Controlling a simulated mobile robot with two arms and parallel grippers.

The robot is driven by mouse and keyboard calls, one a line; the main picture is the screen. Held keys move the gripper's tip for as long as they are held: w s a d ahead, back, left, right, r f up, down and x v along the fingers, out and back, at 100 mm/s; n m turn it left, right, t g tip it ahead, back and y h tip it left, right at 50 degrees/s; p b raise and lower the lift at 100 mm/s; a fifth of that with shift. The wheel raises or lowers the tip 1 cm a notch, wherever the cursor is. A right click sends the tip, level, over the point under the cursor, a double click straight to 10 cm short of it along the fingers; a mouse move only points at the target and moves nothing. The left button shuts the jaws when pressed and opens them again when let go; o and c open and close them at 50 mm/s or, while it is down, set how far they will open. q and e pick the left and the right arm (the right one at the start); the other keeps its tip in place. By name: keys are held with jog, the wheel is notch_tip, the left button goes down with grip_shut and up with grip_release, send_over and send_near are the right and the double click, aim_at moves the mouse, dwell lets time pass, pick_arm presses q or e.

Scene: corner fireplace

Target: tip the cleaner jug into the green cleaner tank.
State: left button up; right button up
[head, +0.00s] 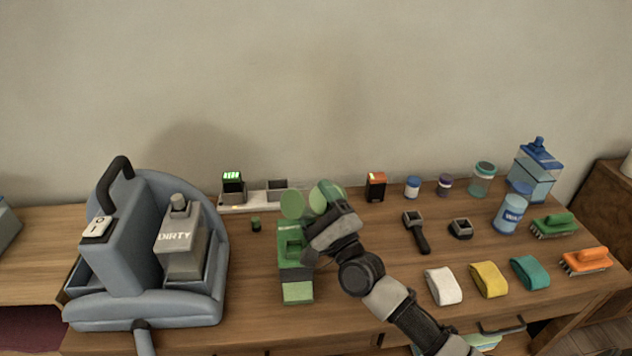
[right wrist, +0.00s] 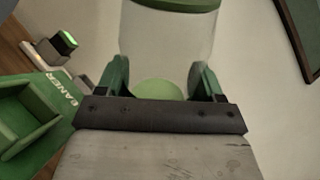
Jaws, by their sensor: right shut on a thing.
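The green cleaner tank (head: 297,291) stands on the table left of my right arm, with a recess in its top. My right gripper (head: 326,198) is shut on the clear cleaner jug (right wrist: 168,45), just right of and above the tank. The jug has a green end at the top of the wrist view and a green patch low between the fingers. In the head view, a green disc (head: 291,205) beside the gripper seems to be one end of the jug. My left gripper is out of view.
A grey-blue machine (head: 125,255) with a DIRTY tank (head: 183,250) stands left. A charger with a green display (head: 232,182) is behind. Bottles, brushes and folded cloths (head: 489,279) fill the right side. Free table lies between machine and green tank.

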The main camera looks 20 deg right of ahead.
aim_at(294, 198)
jog(key=shift+s+r+m+p, duration=0.1)
jog(key=shift+r+m+p, duration=0.1)
jog(key=shift+m+p, duration=0.15)
jog(key=shift+a+r+p, duration=0.1)
jog(key=shift+p, duration=0.25)
jog(key=s+a+r+m+g+h+p, duration=0.1)
jog(key=r+m+h+p, duration=0.1)
jog(key=m+p, duration=0.2)
jog(key=a+r+m+g+h+p, duration=0.1)
jog(key=m+p, duration=0.3)
jog(key=p, duration=0.6)
jog(key=s+a+r+m+g+h+p, duration=0.1)
jog(key=a+r+m+g+h+p, duration=0.1)
jog(key=p, duration=0.5)
jog(key=shift+s+a+r+m+h+p, duration=0.15)
jog(key=shift+s+a+r+m+p, duration=0.1)
jog(key=shift+r+m, duration=0.3)
jog(key=shift+s+a+r+m+h+p, duration=0.1)
jog(key=shift+a+r+m+h, duration=0.15)
jog(key=shift+m, duration=0.45)
pick_arm(q)
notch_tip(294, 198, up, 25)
jog(key=p, duration=0.1)
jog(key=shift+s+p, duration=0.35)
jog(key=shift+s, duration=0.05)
pick_arm(e)
jog(key=shift+s+a+r+m+g, duration=0.15)
jog(key=shift+a+m+g, duration=0.15)
jog(key=shift+m, duration=0.2)
jog(key=shift+d, duration=0.1)
